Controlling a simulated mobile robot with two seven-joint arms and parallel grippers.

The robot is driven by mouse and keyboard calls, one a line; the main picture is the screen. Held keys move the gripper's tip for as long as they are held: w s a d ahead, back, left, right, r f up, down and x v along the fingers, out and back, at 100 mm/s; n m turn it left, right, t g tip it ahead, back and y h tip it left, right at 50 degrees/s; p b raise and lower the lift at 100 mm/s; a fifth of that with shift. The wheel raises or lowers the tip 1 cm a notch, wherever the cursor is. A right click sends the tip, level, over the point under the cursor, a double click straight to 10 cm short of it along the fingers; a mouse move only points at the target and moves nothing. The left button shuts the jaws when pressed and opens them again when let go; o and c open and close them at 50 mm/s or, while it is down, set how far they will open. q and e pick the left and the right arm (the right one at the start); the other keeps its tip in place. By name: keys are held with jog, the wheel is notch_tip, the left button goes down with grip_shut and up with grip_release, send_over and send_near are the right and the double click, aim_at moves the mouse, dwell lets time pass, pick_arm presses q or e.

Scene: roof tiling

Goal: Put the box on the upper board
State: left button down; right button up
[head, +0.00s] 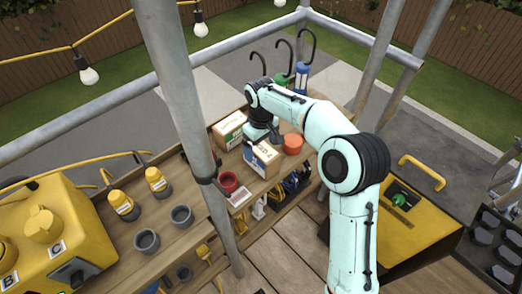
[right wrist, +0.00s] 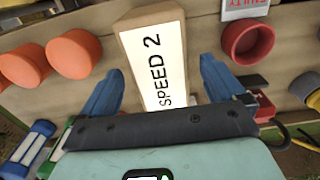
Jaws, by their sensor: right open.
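A white and tan box (head: 261,160) stands on the upper board (head: 208,199), in the middle of the head view. My right gripper (head: 262,136) is over the nearer box, pointing down. In the right wrist view the open blue fingers (right wrist: 158,68) are on either side of a box marked "SPEED 2" (right wrist: 155,40). A gap shows between the box and each fingertip. The gripper hides part of the box's near end. My left gripper is not in view.
A red cup (head: 228,182) and an orange cup (head: 292,144) flank the boxes on the board. Grey cups (head: 181,215) and yellow-capped bottles (head: 122,203) stand farther left. A scaffold pole (head: 186,95) rises in front of the board. Tools hang below it.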

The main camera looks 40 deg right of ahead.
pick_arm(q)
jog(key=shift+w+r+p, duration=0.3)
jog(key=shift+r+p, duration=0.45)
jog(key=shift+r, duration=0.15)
pick_arm(e)
notch_tip(320, 180, up, 9)
jog(key=shift+f, duration=0.15)
